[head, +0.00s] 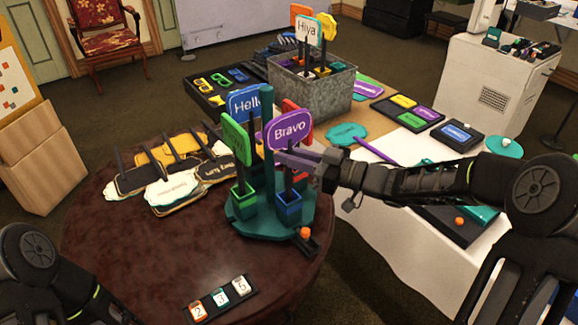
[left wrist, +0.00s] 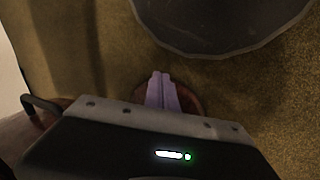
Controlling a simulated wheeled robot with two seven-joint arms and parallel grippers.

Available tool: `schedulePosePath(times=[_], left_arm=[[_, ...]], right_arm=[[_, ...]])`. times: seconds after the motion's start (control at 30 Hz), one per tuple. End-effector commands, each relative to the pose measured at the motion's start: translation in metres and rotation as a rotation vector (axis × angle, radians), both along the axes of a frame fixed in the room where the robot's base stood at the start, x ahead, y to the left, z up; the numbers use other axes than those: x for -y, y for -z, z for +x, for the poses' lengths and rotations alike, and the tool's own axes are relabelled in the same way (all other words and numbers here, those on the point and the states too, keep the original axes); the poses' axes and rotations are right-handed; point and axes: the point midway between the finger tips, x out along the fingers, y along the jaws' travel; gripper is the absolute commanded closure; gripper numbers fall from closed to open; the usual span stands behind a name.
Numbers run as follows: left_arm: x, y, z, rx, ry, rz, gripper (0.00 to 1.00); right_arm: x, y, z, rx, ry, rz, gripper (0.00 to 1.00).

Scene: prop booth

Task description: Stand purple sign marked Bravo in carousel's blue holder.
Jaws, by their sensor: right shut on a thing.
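The purple sign marked Bravo (head: 289,129) is upright above the carousel (head: 248,228), its face toward me. Its dark stick runs down to the carousel's blue holder (head: 289,208), and the lower end appears to be within the holder's mouth; how deep it sits is hidden. My right gripper (head: 285,158) reaches in from the right and is shut on the sign's stick just below the panel. My left gripper (left wrist: 162,92) shows in the left wrist view with its fingers together, empty, over the floor; in the head view only its arm shows at lower left.
A green sign (head: 236,140) stands in the carousel's green holder (head: 243,199); blue and red signs stand behind. An orange knob (head: 305,232) sits at the carousel's front. Several signs lie on the round table (head: 120,235), left. A number tray (head: 222,299) lies in front.

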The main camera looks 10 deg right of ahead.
Motion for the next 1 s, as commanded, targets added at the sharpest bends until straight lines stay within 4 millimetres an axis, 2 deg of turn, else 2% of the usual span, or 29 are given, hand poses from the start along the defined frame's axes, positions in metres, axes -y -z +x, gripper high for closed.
schedulePosePath(times=[0.1,0.2,0.67,0.7,0.93,1.0], left_arm=[[0.0,0.001,0.0,0.0,0.0,0.0,1.0],[0.0,0.002,0.0,0.0,0.0,0.0,1.0],[0.0,0.005,0.0,0.0,0.0,0.0,1.0],[0.0,0.005,0.0,0.0,0.0,0.0,1.0],[0.0,0.005,0.0,0.0,0.0,0.0,1.0],[0.0,0.005,0.0,0.0,0.0,0.0,1.0]], right_arm=[[0.0,0.019,0.0,-0.004,0.0,0.003,1.0],[0.0,0.029,0.0,-0.002,0.0,0.002,1.0],[0.0,0.036,0.0,-0.001,-0.001,0.001,1.0],[0.0,0.037,0.0,-0.001,-0.001,0.001,0.85],[0.0,0.036,0.0,-0.001,0.0,0.001,0.67],[0.0,0.036,0.0,-0.001,0.0,0.001,0.64]])
